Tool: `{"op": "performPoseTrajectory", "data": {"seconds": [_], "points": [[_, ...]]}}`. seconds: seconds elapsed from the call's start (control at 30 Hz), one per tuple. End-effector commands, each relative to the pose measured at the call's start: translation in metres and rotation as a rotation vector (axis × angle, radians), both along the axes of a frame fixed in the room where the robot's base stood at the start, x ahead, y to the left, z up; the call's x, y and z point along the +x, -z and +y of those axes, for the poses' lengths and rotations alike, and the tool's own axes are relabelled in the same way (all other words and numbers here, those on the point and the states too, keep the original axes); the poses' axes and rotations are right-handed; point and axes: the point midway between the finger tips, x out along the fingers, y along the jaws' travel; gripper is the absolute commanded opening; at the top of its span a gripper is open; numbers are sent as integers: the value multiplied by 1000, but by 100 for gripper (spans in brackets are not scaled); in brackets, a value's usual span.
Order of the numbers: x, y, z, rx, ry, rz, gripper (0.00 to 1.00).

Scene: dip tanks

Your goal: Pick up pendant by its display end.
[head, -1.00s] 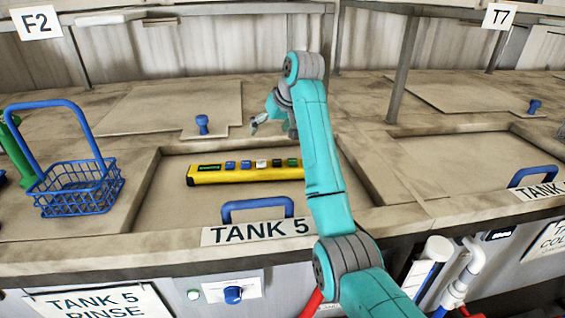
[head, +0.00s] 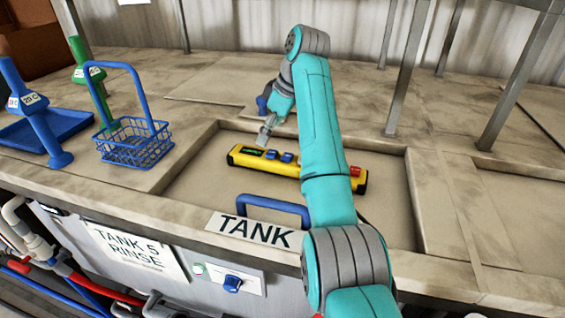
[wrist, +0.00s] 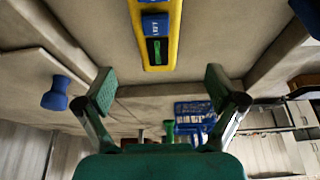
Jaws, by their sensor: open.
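The yellow pendant (head: 277,167) lies on the closed, recessed lid of tank 5, with its dark display (head: 252,150) at the left end and blue buttons beside it. My arm hides part of its right half; a red button shows at its right end. My gripper (head: 265,134) is open and empty, just behind and above the display end. In the wrist view, the pendant (wrist: 174,38) enters from the top, its display end pointing down between the two spread fingers (wrist: 160,88). The fingers look apart from it.
A blue lid handle (head: 272,208) stands in front of the pendant. A blue wire basket (head: 135,143) and blue and green upright tools (head: 42,125) stand to the left. A blue knob (wrist: 55,96) shows left in the wrist view. Metal posts (head: 408,70) rise behind.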

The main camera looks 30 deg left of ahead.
Motion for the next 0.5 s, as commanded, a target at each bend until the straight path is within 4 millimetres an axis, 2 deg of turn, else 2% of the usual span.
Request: {"op": "performPoseTrajectory", "data": {"seconds": [0.13, 0.5], "points": [[-2, 22, 9, -1, 1, 1, 94], [-1, 51, 20, -2, 1, 2, 94]]}}
